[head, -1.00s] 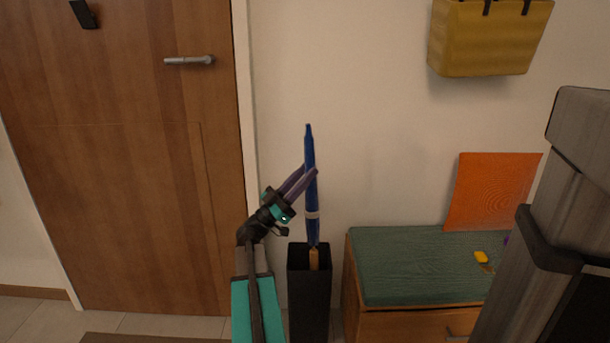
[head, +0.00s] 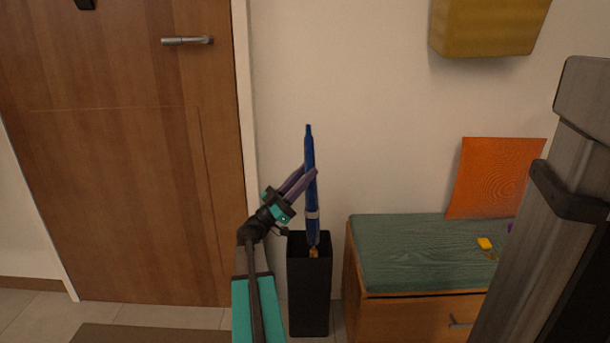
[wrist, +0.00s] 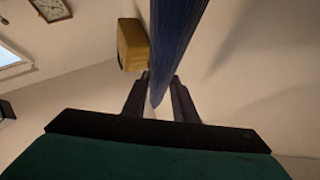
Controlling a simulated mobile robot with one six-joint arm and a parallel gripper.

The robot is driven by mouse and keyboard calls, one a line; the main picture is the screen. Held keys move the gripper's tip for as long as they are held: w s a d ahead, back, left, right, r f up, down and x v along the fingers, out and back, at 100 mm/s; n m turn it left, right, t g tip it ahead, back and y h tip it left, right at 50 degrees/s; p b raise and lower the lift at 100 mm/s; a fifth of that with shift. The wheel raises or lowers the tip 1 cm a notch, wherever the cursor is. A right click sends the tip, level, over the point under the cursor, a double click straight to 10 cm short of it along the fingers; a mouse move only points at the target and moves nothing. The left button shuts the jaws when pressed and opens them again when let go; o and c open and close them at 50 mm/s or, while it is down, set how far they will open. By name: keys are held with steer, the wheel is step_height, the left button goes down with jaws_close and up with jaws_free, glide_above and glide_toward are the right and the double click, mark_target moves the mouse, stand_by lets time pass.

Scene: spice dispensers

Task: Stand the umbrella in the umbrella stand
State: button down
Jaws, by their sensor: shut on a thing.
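The blue umbrella (head: 312,215) is held nearly upright, with a pale band low on its canopy and a brown handle (head: 314,252) at its lower end. My gripper (head: 311,172) is shut on the umbrella's upper half, coming from the lower left. The black umbrella stand (head: 310,290) is a tall square box on the floor below. In the head view the handle shows at the stand's opening; its lowest part is hidden, apparently behind the front rim. In the wrist view the umbrella (wrist: 175,45) runs up between my fingers (wrist: 160,98).
A wooden bench (head: 400,315) with a green cushion (head: 420,265) stands close to the right of the stand. It bears a small yellow thing (head: 485,243) and an orange sheet (head: 495,178) against the wall. A wooden door (head: 120,170) is at left, a yellow box (head: 487,25) on the wall.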

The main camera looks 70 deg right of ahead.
steer(key=shift+f+b, duration=1.15)
steer(key=shift+f, duration=2.05)
steer(key=c, duration=1.3)
jaws_free()
steer(key=shift+f, duration=0.1)
steer(key=shift+c, duration=0.2)
steer(key=shift+f, duration=0.1)
steer(key=p, duration=0.5)
glide_toward(305, 194)
steer(key=shift+v, duration=1.95)
steer(key=shift+a, duration=0.15)
